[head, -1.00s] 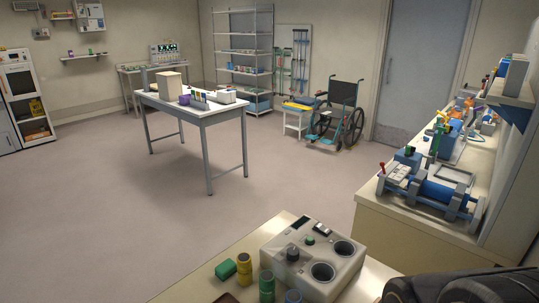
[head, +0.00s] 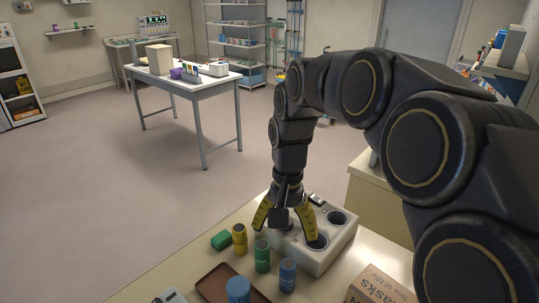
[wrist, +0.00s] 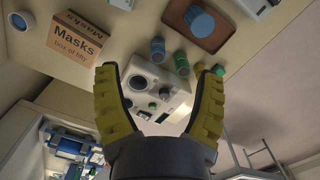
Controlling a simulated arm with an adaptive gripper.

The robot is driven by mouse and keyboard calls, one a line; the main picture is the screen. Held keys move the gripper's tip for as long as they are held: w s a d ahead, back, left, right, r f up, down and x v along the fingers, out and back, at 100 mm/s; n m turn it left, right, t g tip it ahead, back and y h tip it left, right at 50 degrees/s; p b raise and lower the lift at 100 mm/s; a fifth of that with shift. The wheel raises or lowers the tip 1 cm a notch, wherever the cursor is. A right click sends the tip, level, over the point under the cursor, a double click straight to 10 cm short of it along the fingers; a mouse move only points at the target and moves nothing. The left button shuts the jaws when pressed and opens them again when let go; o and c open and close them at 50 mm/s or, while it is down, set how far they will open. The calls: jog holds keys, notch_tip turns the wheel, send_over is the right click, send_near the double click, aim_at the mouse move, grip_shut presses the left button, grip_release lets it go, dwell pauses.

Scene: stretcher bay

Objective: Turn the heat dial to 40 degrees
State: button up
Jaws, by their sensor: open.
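A pale grey device (head: 330,258) with two round dark wells stands on the near bench, below my gripper. In the head view, the arm and fingers cover the part of its top where the dials sit. The device also shows between the fingers in the wrist view (wrist: 150,71), with round dark features on its face. I cannot tell which of these is the heat dial, and no dial reading is legible. My gripper (head: 287,234) points down over the device with its yellow-padded fingers spread and nothing between them. In the wrist view, the fingers (wrist: 162,73) stand wide apart.
Left of the device are a green piece (head: 221,240), a yellow bottle (head: 240,239), a green bottle (head: 262,257) and a blue bottle (head: 287,275). A brown tray (head: 212,285) lies nearby. A masks box (head: 378,287) stands in front.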

jog(key=w+f+m+h, duration=0.1)
jog(key=w+f+m, duration=0.3)
jog(key=w, duration=0.4)
jog(key=w+f+m+t+h, duration=0.1)
jog(key=w+f+m, duration=0.2)
jog(key=w+f, duration=0.4)
jog(key=w+d+f+m+t+h, duration=0.1)
jog(key=w+f+m+h, duration=0.1)
jog(key=w+f+m, duration=0.2)
jog(key=shift+w+d+f+m, duration=0.1)
jog(key=shift+w+f, duration=0.2)
jog(key=shift+w, duration=0.45)
jog(key=shift+w+a+f+m, duration=0.1)
jog(key=shift+w+f, duration=0.25)
jog(key=shift+w, duration=0.45)
jog(key=shift+w+d+f+m, duration=0.1)
jog(key=shift+w+f, duration=0.2)
jog(key=shift+w, duration=0.45)
jog(key=shift+w+d+f+h, duration=0.1)
jog(key=shift+d+f+h, duration=0.05)
jog(key=shift+f+h, duration=0.15)
jog(key=x, duration=0.7)
jog(key=shift+w+d+f, duration=0.1)
jog(key=shift+d+f, duration=0.05)
jog(key=c, duration=1.1)
